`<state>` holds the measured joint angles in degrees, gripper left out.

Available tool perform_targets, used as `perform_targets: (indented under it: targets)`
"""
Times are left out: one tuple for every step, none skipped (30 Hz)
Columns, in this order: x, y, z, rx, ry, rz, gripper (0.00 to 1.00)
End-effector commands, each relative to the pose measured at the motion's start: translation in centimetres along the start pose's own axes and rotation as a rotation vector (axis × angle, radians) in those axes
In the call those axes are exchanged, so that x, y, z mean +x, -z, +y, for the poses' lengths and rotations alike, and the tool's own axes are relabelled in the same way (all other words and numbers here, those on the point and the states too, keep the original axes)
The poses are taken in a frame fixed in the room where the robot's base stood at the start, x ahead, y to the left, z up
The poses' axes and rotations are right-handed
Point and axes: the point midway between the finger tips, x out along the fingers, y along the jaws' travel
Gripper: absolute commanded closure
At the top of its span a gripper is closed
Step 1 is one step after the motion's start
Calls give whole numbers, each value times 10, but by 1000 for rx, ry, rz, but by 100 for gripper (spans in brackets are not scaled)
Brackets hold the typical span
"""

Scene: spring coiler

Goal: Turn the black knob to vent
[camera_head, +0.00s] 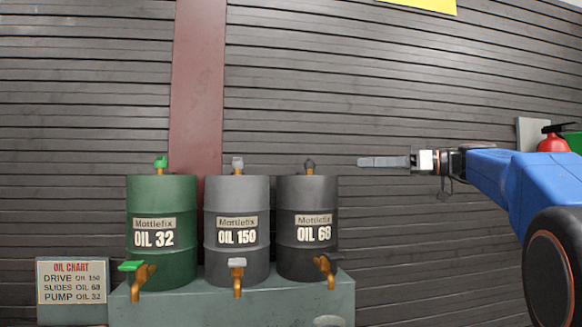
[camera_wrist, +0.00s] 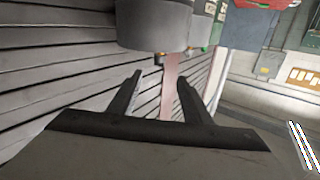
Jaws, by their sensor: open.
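The black knob (camera_head: 310,164) sits on top of the dark drum marked OIL 68 (camera_head: 292,262), the right one of three drums. My gripper (camera_head: 363,162) is at about the knob's height, to its right, with a gap between them in the head view. In the wrist view, my gripper (camera_wrist: 158,78) is open with nothing between its fingers. The dark drum (camera_wrist: 152,25) shows upside down at the top of that view. A small dark and orange fitting on it lies beyond the fingers; its setting is too small to read.
A grey drum (camera_head: 236,264) and a green drum (camera_head: 160,264) stand to the left, each with a top knob and a front tap. They rest on a green-grey stand (camera_head: 190,306). An oil chart (camera_head: 72,281) is at lower left. A slatted wall lies behind.

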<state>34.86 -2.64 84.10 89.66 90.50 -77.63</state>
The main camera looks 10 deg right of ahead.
Motion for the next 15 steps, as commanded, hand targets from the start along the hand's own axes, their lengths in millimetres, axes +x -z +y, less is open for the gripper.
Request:
perform_targets:
  targets:
    - [-1, 2, 1, -7, 1, 5, 55]
    - [0, 3, 2, -10, 2, 8, 55]
    - [1, 3, 2, -12, 3, 9, 55]
    - [3, 3, 2, -12, 3, 9, 55]
    - [6, 3, 2, -11, 3, 9, 55]
    - [10, 3, 2, -11, 3, 9, 55]
    - [13, 3, 1, -10, 4, 8, 55]
    - [17, 3, 1, -10, 5, 8, 55]
    - [22, 3, 1, -10, 5, 8, 55]
    - [27, 3, 1, -10, 5, 8, 55]
    - [32, 3, 0, -10, 6, 8, 55]
    - [38, 3, 1, -9, 5, 8, 55]
    - [42, 3, 1, -9, 5, 8, 55]
    - [47, 3, 1, -9, 6, 8, 55]
    - [53, 3, 1, -9, 5, 8, 55]
